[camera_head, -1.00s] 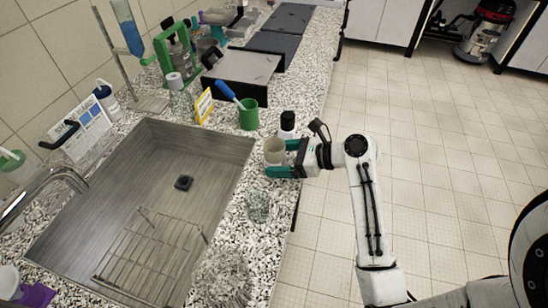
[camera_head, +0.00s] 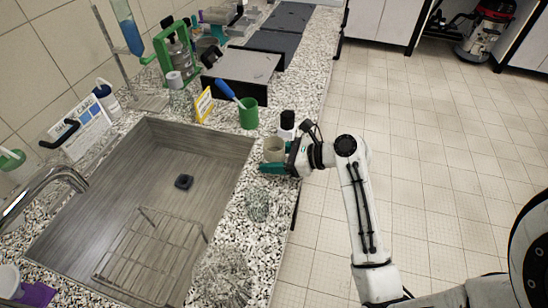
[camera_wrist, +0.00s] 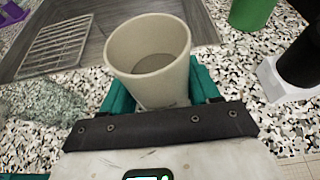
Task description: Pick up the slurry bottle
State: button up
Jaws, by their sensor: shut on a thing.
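A beige, open-topped, cup-like container (camera_head: 274,147) is at the counter's right edge, beside the sink. It also shows upright in the wrist view (camera_wrist: 150,60), with a grey-brown inside. My gripper (camera_head: 275,162) has its teal fingers shut on it from either side. I cannot tell whether its base touches the counter. No label tells which of the two is the slurry bottle.
A clear glass vessel (camera_head: 257,204) stands on the counter in front of my gripper. A green cup (camera_head: 249,116) with a blue-handled tool stands behind. The sink (camera_head: 130,190) with a wire rack (camera_head: 150,257) is to the left. Open floor lies to the right.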

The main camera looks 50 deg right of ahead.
jog(key=shift+c, duration=0.4)
jog(key=shift+r, duration=0.15)
jog(key=shift+r, duration=1.4)
jog(key=s+d+r, duration=0.1)
jog(key=s+r, duration=0.4)
jog(key=r, duration=0.1)
send_near(284, 149)
jog(key=shift+s+r+p, duration=0.1)
jog(key=shift+s+r, duration=0.25)
jog(key=shift+r, duration=0.4)
jog(key=shift+s+r+p, duration=0.1)
jog(key=shift+s+r, duration=0.2)
jog(key=shift+r, duration=0.4)
jog(key=shift+s+r+p, duration=0.1)
jog(key=shift+s+r, duration=0.25)
jog(key=shift+r, duration=0.4)
